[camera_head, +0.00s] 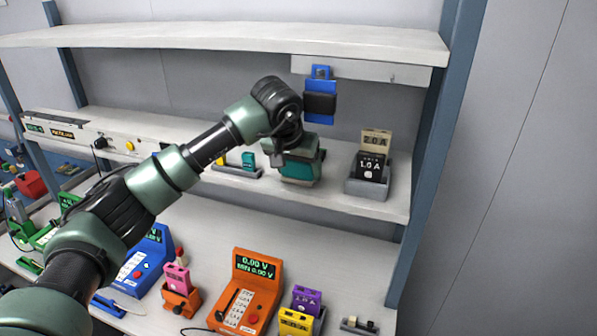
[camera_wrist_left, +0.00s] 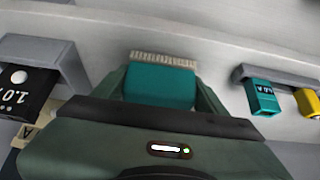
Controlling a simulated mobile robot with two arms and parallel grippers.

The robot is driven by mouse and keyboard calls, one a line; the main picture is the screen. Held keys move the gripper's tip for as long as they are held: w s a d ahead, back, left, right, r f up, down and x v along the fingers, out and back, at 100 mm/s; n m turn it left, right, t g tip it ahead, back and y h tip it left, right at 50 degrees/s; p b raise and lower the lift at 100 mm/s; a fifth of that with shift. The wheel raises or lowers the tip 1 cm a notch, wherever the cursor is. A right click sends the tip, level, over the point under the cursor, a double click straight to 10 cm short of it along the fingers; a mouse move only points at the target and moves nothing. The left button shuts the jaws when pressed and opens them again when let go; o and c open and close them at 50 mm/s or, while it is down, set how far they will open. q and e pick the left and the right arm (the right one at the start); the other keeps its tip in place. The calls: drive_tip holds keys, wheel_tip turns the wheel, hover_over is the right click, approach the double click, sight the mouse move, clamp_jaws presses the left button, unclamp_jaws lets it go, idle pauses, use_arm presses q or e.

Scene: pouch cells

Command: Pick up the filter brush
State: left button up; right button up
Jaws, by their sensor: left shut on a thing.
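The filter brush (camera_wrist_left: 160,86) is a teal block with a row of beige bristles along its far edge in the left wrist view. My left gripper (camera_head: 304,163) has one finger on each side of the teal block and is shut on it. In the head view the gripper is low over the middle shelf, and the brush is largely covered by the hand there. I cannot tell whether the bristles touch the shelf. My right gripper is in neither view.
On the middle shelf (camera_head: 338,193), a grey holder (camera_head: 368,188) with "1.0 A" and "2.0 A" packs stands to the right. A grey tray (camera_head: 236,172) with teal and yellow pieces is to the left. A blue clip (camera_head: 320,76) hangs above. An orange meter (camera_head: 244,292) stands below.

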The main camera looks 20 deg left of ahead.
use_arm(q)
drive_tip(key=shift+r+b, duration=0.3)
drive_tip(key=shift+r, duration=0.1)
drive_tip(key=shift+s, duration=0.35)
drive_tip(key=s+b, duration=0.6)
drive_tip(key=s, duration=1.1)
drive_tip(key=shift+s+a+r, duration=0.15)
drive_tip(key=shift+s+a, duration=0.05)
drive_tip(key=shift+a, duration=0.1)
